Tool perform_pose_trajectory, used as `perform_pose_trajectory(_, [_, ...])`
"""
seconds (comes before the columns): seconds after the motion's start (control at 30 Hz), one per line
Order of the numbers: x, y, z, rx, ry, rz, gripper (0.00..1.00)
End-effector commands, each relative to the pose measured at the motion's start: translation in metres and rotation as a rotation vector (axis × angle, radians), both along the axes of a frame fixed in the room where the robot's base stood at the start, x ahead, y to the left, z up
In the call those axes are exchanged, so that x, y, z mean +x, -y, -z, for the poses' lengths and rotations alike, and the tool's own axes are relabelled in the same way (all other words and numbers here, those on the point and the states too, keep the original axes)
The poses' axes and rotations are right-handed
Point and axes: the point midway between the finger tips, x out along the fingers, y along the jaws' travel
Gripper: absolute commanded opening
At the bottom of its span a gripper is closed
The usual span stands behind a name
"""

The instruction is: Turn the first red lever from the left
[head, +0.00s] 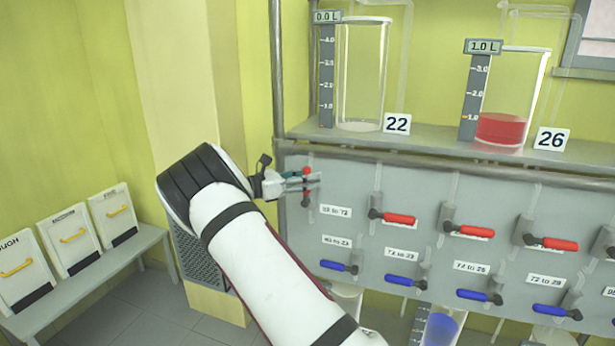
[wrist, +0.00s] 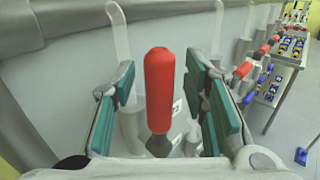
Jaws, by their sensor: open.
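The first red lever from the left (head: 306,199) is on the grey panel, at its left end. Its handle stands vertical in the head view, unlike the other red levers, which lie roughly horizontal. My gripper (head: 304,180) is at this lever and its fingers partly cover it. In the wrist view the red handle (wrist: 159,90) stands between the two teal-padded fingers of my gripper (wrist: 163,92). The fingers are open, with a visible gap on each side of the handle. The lever's pivot is mostly hidden.
More red levers (head: 398,218) continue to the right, with a row of blue levers (head: 339,266) below. Glass vessels 22 (head: 361,80) and 26 (head: 503,128) stand on the shelf above; 26 holds red liquid. A bench (head: 89,278) with white boxes is at left.

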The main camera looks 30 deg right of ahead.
Motion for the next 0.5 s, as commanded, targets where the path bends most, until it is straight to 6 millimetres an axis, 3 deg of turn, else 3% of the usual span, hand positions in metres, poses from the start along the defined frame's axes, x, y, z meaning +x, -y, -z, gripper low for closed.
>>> perform_pose_trajectory(0.23, [0.0001, 0.0006, 0.0002, 0.0, 0.0, 0.0, 0.4])
perform_pose_trajectory(0.4, [0.0002, 0.0004, 0.0002, 0.0, 0.0, 0.0, 0.04])
perform_pose_trajectory(0.5, [0.0002, 0.0003, 0.0002, 0.0, 0.0, 0.0, 0.0])
